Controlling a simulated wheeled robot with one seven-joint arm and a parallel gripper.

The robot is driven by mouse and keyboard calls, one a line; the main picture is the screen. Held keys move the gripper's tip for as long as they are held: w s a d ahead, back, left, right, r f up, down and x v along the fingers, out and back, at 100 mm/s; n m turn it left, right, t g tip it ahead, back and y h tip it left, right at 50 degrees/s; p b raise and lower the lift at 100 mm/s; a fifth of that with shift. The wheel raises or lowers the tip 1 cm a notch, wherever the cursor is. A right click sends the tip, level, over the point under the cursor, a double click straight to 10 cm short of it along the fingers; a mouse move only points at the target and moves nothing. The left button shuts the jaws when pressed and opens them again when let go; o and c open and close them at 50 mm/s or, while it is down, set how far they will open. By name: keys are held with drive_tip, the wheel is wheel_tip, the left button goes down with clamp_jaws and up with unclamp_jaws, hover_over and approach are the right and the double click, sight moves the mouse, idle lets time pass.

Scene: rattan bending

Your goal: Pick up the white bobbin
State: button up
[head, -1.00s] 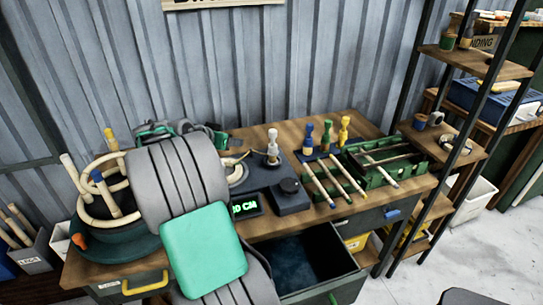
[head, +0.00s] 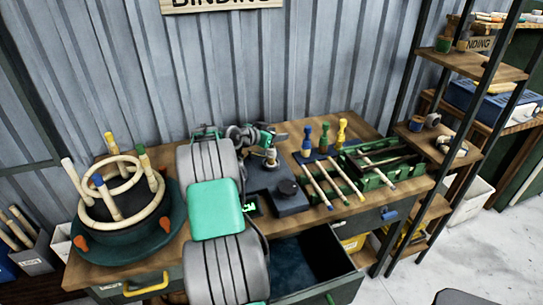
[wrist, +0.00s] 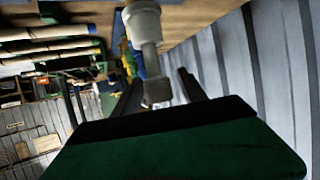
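The white bobbin (head: 271,157) stands upright on the dark device on the workbench, its upper part partly covered by my gripper (head: 270,137). In the wrist view the bobbin (wrist: 145,28) appears pale grey, with a narrow neck and a wider end. My gripper (wrist: 160,76) has its two dark fingers apart, one on each side of the bobbin's neck and end. I cannot tell whether either finger touches it.
Blue, green and yellow bobbins (head: 325,138) stand to the right on a blue base. Rattan sticks (head: 350,181) lean on a green tray. A round pot with rattan rings (head: 125,225) is at left. An open drawer (head: 318,262) sticks out in front.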

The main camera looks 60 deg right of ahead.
clamp_jaws()
idle(0.3)
idle(0.9)
